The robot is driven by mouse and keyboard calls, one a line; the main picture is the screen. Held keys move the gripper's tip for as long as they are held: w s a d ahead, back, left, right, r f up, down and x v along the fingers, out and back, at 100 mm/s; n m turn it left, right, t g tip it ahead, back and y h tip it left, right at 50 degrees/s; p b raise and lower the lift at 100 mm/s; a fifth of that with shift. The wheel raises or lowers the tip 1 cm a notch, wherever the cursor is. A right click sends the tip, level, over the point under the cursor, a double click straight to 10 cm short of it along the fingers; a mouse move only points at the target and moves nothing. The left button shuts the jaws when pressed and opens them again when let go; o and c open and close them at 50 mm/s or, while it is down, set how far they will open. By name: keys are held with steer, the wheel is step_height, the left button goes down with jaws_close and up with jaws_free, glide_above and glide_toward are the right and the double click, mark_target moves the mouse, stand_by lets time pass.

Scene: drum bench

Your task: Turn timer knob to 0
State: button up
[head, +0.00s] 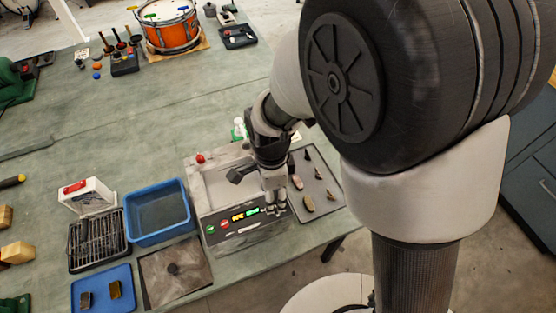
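A grey bench machine (215,193) stands near the table's front edge. Its sloped front panel carries a green button (211,229), a red button (224,223), a lit yellow display (238,217) and a lit green display (253,211). My gripper (275,209) points down at the right end of this panel, beside the green display. The timer knob cannot be made out; small light shapes at the fingertips may be knobs or finger parts. Whether the fingers touch or grip anything is too small to tell.
A dark tray (329,188) with several small pieces lies right of the machine. Left are a blue bin (157,238), a black rack (76,252), a blue tray (119,274) and a dark square plate (196,276). An orange drum (171,35) stands at the back. The table's middle is clear.

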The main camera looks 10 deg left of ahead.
steer(key=shift+s+f+b, duration=0.1)
steer(key=shift+f+b, duration=0.2)
steer(key=shift+f, duration=1.25)
steer(key=c, duration=1.1)
